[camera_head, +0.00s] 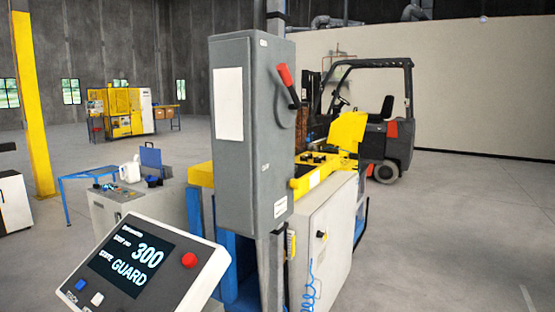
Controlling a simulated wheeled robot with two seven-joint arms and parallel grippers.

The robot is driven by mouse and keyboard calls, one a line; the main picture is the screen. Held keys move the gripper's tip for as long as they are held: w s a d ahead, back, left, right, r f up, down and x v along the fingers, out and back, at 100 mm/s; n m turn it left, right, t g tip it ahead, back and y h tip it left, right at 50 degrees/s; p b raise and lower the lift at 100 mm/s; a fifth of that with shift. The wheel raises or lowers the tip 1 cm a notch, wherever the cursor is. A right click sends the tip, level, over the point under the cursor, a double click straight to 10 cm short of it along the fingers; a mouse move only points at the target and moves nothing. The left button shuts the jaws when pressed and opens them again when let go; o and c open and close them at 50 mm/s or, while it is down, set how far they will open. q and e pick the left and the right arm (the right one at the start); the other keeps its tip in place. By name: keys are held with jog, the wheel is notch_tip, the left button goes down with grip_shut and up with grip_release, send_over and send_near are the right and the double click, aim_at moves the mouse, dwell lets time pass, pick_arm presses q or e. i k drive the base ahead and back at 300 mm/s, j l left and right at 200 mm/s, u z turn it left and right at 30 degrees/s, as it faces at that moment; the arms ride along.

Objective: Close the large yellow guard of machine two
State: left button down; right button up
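A machine with a pale cabinet (322,245) stands in the middle, partly hidden behind a tall grey electrical box (246,130). A yellow frame (318,176) lies along its top, and a larger yellow panel (347,132) stands up tilted at its far end. The panel looks like a raised guard, but I cannot tell its full shape. No readable number marks this machine as machine two. A control panel (138,262) in front shows "300" and "GUARD" and has a red button. Neither of my grippers is in view.
A forklift (377,125) stands behind the machine. At left are a grey cabinet (130,215) with small items on top, a blue frame (75,195) and a yellow post (33,105). Another yellow machine (120,110) stands far back. The floor (460,230) at right is clear.

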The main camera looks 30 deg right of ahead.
aim_at(350, 126)
jog(key=i+l+z, duration=0.35)
jog(key=l+z, duration=0.15)
jog(key=l, duration=0.15)
jog(key=i+l+z, duration=0.95)
jog(key=i+z, duration=0.5)
jog(key=i+l, duration=0.1)
jog(key=i, duration=1.75)
jog(key=i+u, duration=0.3)
jog(key=i, duration=0.15)
jog(key=i+l+u, duration=0.2)
jog(key=i+u, duration=0.15)
jog(key=i+l+u, duration=0.3)
jog(key=i, duration=0.2)
jog(key=i+l+z, duration=0.2)
jog(key=i, duration=0.25)
jog(key=i+z, duration=0.15)
jog(key=i, duration=0.3)
